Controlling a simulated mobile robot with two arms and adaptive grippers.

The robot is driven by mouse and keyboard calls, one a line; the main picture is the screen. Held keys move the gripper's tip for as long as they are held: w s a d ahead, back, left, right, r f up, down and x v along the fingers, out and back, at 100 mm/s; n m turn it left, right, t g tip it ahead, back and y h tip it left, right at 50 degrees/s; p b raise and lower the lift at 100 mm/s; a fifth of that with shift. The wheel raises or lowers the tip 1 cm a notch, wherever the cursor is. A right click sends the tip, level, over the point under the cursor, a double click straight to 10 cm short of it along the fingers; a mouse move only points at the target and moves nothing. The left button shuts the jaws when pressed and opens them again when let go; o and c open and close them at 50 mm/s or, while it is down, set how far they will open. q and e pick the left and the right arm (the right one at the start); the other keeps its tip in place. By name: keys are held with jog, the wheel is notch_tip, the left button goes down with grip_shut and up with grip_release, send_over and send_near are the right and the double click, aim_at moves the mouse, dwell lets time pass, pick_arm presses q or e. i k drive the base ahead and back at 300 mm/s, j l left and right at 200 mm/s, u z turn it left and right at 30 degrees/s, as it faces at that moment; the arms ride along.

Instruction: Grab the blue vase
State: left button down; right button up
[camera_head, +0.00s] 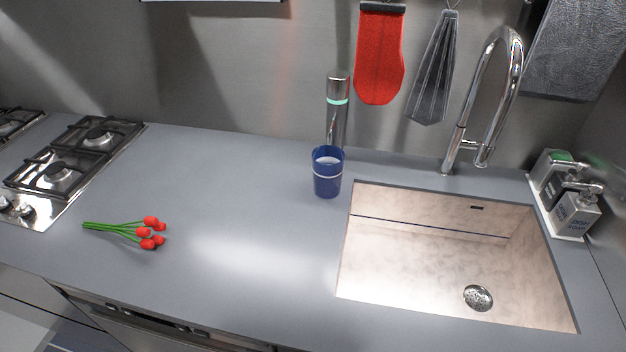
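The blue vase (327,183) stands upright on the grey countertop (230,185), just left of the sink's back left corner. It is dark blue with a pale band around its middle, and its top is open. A silver cylinder stands close behind it, and the vase hides the foot of that cylinder. Neither of my grippers shows in the head view, and nothing is touching the vase.
A sink (450,250) with a tall faucet (487,100) lies to the right. Soap dispensers (572,205) stand at the far right. Red flowers (150,233) lie on the left counter beside a gas stove (70,165). A red mitt (380,55) hangs behind. The counter's middle is clear.

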aim_at(327, 162)
jog(key=j, duration=0.7)
jog(key=k+j, duration=0.15)
jog(key=j, duration=0.55)
